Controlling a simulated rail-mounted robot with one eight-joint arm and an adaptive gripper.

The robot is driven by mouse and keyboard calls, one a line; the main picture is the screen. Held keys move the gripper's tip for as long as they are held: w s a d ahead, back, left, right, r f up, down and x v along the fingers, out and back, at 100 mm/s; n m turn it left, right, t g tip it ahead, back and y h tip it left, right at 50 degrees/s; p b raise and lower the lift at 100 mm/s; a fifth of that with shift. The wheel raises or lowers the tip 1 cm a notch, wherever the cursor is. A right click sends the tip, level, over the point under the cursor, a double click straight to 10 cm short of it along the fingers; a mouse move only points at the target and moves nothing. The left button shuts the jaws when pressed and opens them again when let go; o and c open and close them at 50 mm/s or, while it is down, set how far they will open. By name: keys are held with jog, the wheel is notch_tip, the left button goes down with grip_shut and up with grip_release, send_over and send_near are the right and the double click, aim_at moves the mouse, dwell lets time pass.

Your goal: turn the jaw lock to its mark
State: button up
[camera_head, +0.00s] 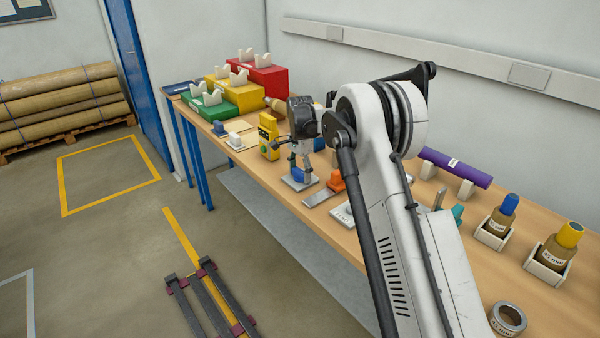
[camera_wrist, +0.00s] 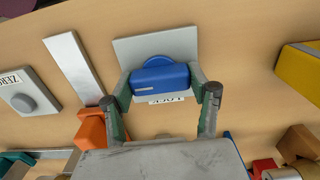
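The jaw lock (camera_wrist: 160,80) is a blue bar-shaped knob on a light grey square plate (camera_wrist: 185,42), with a partly covered, upside-down label beside it. In the wrist view my gripper (camera_wrist: 161,84) has one finger at each end of the blue bar, and the pads appear to touch it. In the head view my gripper (camera_head: 303,165) points down at the blue knob (camera_head: 299,174) on its plate near the table's front edge. The fingers hide parts of the knob and plate, and I cannot make out a mark.
An orange handle (camera_head: 336,181) on a metal strip is close to the right. A yellow device (camera_head: 268,137) stands close to the left. A plate marked ZERO (camera_wrist: 28,90) has a grey button.

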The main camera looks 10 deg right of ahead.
jog(key=c, duration=0.3)
jog(key=shift+c, duration=0.2)
jog(key=n+b, duration=0.2)
jog(key=n, duration=0.2)
jog(key=shift+f, duration=0.1)
jog(key=n+b, duration=0.2)
jog(key=n, duration=0.2)
jog(key=shift+n, duration=0.3)
jog(key=n+b, duration=0.1)
jog(key=n, duration=0.3)
jog(key=shift+n+b, duration=0.6)
jog(key=shift+n, duration=2.1)
